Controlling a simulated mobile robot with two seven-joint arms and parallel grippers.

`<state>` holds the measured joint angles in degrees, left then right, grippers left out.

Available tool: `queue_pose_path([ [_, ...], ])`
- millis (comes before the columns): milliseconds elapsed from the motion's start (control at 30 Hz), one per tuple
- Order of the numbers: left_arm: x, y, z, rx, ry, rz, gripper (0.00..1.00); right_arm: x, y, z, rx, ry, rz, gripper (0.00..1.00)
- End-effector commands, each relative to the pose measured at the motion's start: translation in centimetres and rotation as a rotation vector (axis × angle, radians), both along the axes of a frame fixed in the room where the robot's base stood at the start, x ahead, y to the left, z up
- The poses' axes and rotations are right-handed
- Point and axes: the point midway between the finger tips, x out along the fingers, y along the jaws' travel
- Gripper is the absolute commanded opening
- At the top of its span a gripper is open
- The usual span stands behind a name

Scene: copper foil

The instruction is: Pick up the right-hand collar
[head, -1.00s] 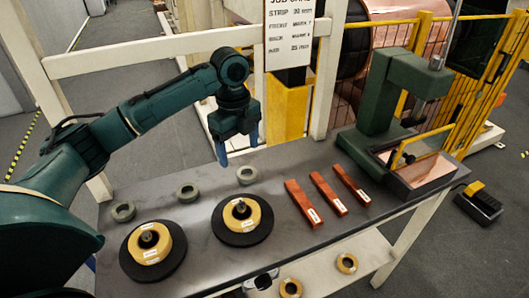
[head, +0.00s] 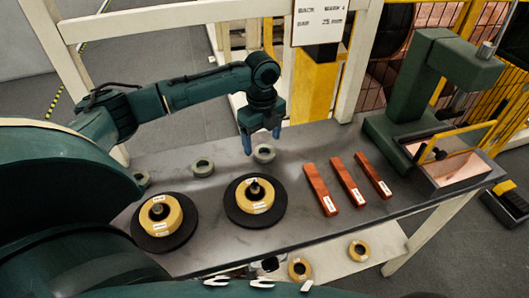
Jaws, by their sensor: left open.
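The right-hand collar (head: 264,154), a small grey-green ring, lies flat at the back of the dark table. My left gripper (head: 262,144) points down at it, open, with a blue finger on either side in the picture. The near finger's tip is just left of the ring, and the other finger is behind its upper right. I cannot tell how high the tips are above the table. The middle collar (head: 202,167) lies to the left. The left collar (head: 142,178) is partly hidden by my arm. My right gripper is not in view.
Two black discs with yellow rings, left (head: 160,222) and right (head: 254,201), stand in front of the collars. Several red bars (head: 347,181) lie to the right, then a green press (head: 425,95). A white frame post (head: 356,70) rises behind the table.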

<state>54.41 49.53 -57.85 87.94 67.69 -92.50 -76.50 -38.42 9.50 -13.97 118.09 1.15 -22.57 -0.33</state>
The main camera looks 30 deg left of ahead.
Motion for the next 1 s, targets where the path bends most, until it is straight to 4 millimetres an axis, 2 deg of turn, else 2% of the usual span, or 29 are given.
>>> queue_pose_path([
  [100, 0.2, -0.2, -1.9, 0.001, 0.004, 0.001, 0.74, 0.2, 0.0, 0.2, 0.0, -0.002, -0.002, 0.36],
  [200, 0.2, -0.2, -3.0, 0.002, 0.003, 0.0, 0.74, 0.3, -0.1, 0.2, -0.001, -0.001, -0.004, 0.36],
  [500, 0.2, -0.2, -3.4, 0.001, 0.0, -0.001, 0.73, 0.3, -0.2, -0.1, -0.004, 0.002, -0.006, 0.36],
  [1000, 0.2, -0.1, -3.4, 0.001, 0.0, -0.001, 0.32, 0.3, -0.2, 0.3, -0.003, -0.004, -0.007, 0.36],
])
